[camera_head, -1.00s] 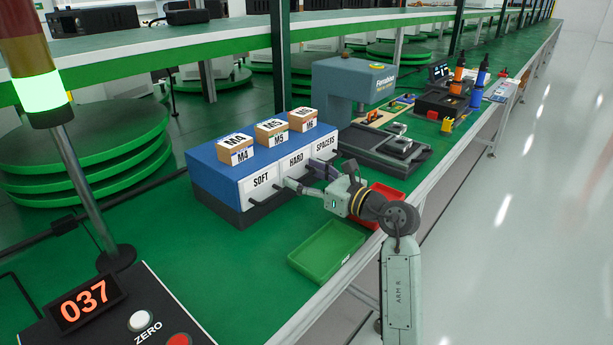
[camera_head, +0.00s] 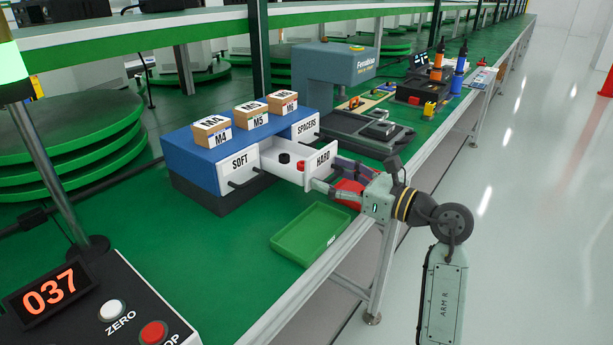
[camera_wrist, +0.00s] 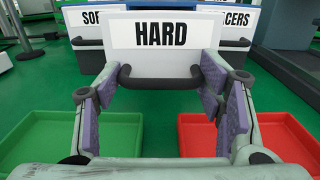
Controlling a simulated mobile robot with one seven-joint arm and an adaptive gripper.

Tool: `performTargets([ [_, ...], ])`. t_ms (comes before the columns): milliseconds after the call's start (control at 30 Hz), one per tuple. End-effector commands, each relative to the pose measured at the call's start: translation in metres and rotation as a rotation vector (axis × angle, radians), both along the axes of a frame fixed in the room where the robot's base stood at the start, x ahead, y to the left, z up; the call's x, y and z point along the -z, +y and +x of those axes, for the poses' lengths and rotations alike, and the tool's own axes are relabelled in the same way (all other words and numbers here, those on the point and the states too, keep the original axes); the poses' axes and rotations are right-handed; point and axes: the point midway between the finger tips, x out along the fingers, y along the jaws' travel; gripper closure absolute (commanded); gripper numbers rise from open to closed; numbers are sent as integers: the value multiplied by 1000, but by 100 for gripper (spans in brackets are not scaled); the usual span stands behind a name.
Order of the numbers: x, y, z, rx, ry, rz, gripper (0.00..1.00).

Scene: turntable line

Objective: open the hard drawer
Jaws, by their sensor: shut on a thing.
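The hard drawer (camera_head: 322,162), white with a HARD label, stands pulled out from the blue cabinet (camera_head: 196,161). A black round piece (camera_head: 284,158) and a red piece (camera_head: 301,164) lie inside it. In the wrist view the drawer front (camera_wrist: 160,34) faces me, with its black bar handle (camera_wrist: 160,83) across the lower part. My gripper (camera_wrist: 158,84) has one finger at each end of this handle and is shut on it. In the head view my gripper (camera_head: 330,180) is at the drawer front and hides the handle.
The SOFT drawer (camera_head: 240,163) and SPACERS drawer (camera_head: 306,127) are shut on either side. A green tray (camera_head: 284,249) and a red tray (camera_head: 349,187) lie in front, below the drawer. Labelled boxes (camera_head: 212,130) stand on the cabinet. The bench edge is close.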

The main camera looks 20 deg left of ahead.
Motion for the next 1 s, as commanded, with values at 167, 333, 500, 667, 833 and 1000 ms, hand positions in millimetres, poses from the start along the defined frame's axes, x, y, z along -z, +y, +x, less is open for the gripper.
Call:
performTargets([
  [167, -1, -23, -1, 24, 2, 7, 88],
  [333, -2, -24, -1, 24, 3, 6, 88],
  [500, -1, -24, -1, 24, 2, 6, 35],
  [667, -1, -25, -1, 24, 2, 6, 28],
  [833, -1, -39, -5, 27, 2, 6, 28],
  [1000, -1, -70, -19, 24, 3, 3, 28],
])
